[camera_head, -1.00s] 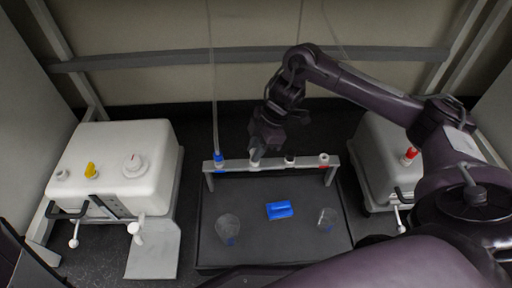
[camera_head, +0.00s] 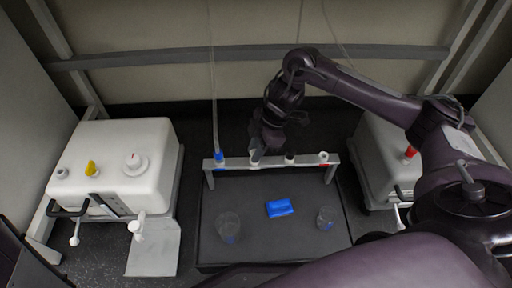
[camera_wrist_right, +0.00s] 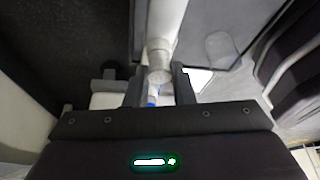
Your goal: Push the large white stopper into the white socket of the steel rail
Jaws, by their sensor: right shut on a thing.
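The steel rail (camera_head: 272,163) stands on the dark mat, with several fittings along it. My right gripper (camera_head: 257,151) is over the rail's white socket (camera_head: 255,161), second from the left. In the right wrist view, my right gripper (camera_wrist_right: 158,85) is shut on the large white stopper (camera_wrist_right: 159,74), a pale cylinder between its two dark fingers. The stopper is in line with the rail there. The gripper hides most of it in the head view, so I cannot tell how deep it sits in the socket. My left gripper is not in view.
A blue fitting with a hose (camera_head: 219,157) is left of the gripper; a black one (camera_head: 290,159) and a red-ringed white one (camera_head: 324,157) are right. White tanks (camera_head: 112,170) flank the mat.

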